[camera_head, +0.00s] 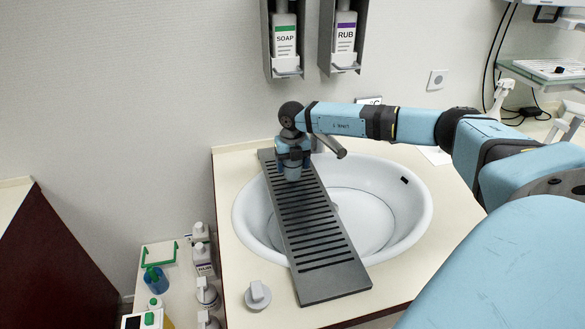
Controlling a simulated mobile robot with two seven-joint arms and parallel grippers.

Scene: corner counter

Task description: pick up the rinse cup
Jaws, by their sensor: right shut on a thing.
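My right gripper (293,158) points down over the far end of a dark slotted rack (331,263) that lies across the sink. It is shut on a small blue-grey tapered thing, which I take for the rinse cup (292,174). The hand hides the upper part of the cup. I cannot tell whether the cup's base touches the rack. My left gripper is out of view.
The white oval sink (405,225) lies under the rack. A grey knob-like item (257,296) stands at the counter's front left. Soap (285,35) and rub (344,38) dispensers hang on the wall above. Several bottles stand on a lower shelf at left.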

